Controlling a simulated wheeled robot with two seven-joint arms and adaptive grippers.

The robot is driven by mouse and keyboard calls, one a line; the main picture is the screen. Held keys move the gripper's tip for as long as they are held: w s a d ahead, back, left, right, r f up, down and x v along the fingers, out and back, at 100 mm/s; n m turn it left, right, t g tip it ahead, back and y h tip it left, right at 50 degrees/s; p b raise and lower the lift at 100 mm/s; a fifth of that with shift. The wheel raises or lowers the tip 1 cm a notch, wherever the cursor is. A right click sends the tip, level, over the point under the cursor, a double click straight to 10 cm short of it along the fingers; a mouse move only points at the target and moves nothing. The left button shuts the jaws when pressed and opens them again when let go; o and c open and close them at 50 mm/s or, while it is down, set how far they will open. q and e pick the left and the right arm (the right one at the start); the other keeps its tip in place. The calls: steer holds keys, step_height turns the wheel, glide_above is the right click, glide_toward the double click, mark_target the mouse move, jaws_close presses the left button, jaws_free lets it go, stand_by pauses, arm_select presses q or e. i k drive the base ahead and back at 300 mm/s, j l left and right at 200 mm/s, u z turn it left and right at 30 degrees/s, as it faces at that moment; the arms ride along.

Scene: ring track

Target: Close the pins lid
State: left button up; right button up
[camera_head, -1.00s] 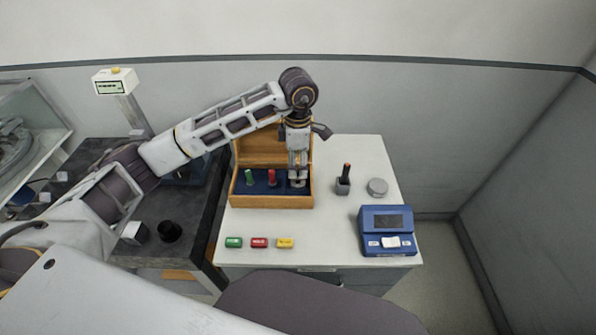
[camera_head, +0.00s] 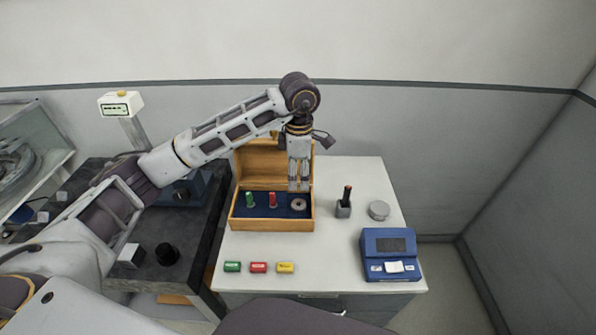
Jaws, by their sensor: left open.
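The wooden pins box (camera_head: 272,225) stands on the white table with its lid (camera_head: 262,165) raised at the back. Inside, on a dark blue lining, are a green pin (camera_head: 250,200), a red pin (camera_head: 273,200) and a round grey ring-like piece (camera_head: 298,204) at the right. My left gripper (camera_head: 299,187) points down just above and behind the round piece, in front of the lid's right part. It is open and appears empty. My left arm hides part of the lid's upper edge. My right gripper is not in view.
A dark bench (camera_head: 190,235) adjoins on the left.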

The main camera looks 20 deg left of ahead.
mark_target(259, 160)
steer(key=u, duration=0.75)
steer(key=k, duration=0.5)
